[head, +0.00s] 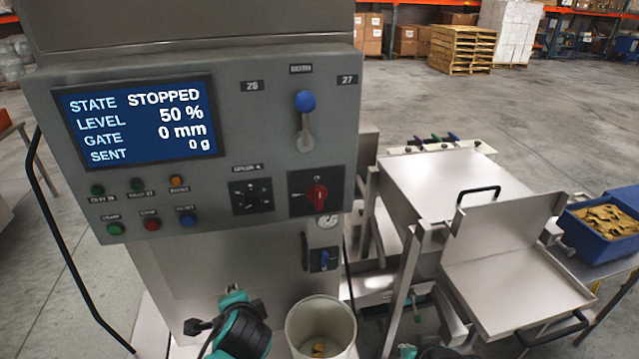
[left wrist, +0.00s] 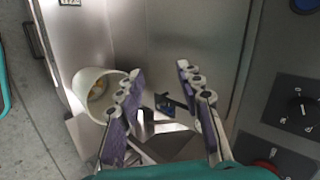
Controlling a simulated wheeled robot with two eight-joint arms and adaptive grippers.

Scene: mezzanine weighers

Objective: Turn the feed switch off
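No readable label marks the feed switch. The grey control panel (head: 232,95) carries a red rotary switch (head: 317,195), a black selector knob (head: 250,196) and a blue-balled lever (head: 304,103). A small blue-handled switch (head: 324,260) sits on the cabinet below it. The screen (head: 140,123) reads STOPPED, level 50 %, gate 0 mm, sent 0 g. In the left wrist view, my left gripper (left wrist: 158,75) is open and empty. The red switch (left wrist: 268,165) and black knob (left wrist: 300,105) lie to its right, apart from it. My right gripper's fingers are out of view.
A pale bucket (head: 320,325) with some yellow bits inside stands below the panel; it also shows in the left wrist view (left wrist: 85,85). A steel weigher tray (head: 515,275) and a blue crate (head: 606,228) of brown pieces are at right. Open floor lies behind.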

